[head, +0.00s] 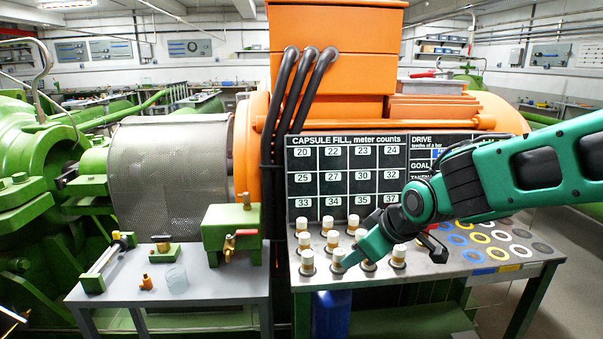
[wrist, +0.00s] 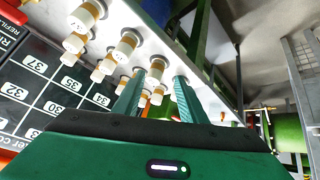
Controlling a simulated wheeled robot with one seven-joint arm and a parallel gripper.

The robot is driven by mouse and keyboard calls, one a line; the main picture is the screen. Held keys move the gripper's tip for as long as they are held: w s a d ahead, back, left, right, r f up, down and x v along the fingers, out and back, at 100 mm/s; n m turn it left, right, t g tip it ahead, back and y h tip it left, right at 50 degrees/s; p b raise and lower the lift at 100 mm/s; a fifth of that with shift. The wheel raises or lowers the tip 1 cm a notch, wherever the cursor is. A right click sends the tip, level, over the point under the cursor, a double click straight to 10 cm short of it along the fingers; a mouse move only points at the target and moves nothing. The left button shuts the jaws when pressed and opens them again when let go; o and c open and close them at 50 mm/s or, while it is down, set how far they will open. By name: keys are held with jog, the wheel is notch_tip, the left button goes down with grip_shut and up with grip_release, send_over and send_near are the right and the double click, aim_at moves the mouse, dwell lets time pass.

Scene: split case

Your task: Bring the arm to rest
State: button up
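My green gripper (head: 350,262) reaches in from the right over the front of the table, low among several small vials with pale caps and amber bodies. In the wrist view its two fingers (wrist: 158,88) stand apart, with a clear gap and nothing gripped between them. In the head view a front-row vial (head: 308,262) stands upright just left of the fingertips, and another (head: 398,256) stands to the right. My gripper hides part of the vial rows.
A board with numbered squares (head: 346,180) stands behind the vials. Coloured rings (head: 480,238) lie on the table's right part. A grey side table (head: 215,285) holds a green valve block (head: 230,232) and a clear cup (head: 177,280). A large orange machine (head: 335,75) rises behind.

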jog(key=s+d+f+m+g+h, duration=0.1)
jog(key=s+d+m+g+h, duration=0.1)
jog(key=s+d+m, duration=0.7)
jog(key=s+d+f+m+g+h, duration=0.1)
jog(key=s+d+m+g+h, duration=0.1)
jog(key=s+d, duration=0.9)
jog(key=s+d+m+g, duration=0.2)
jog(key=s+d+m, duration=0.2)
jog(key=s+d, duration=0.4)
jog(key=shift+s+f+g+y, duration=0.25)
jog(key=shift+f+g+y, duration=0.05)
jog(key=shift+f+y, duration=0.1)
jog(key=shift+c, duration=0.9)
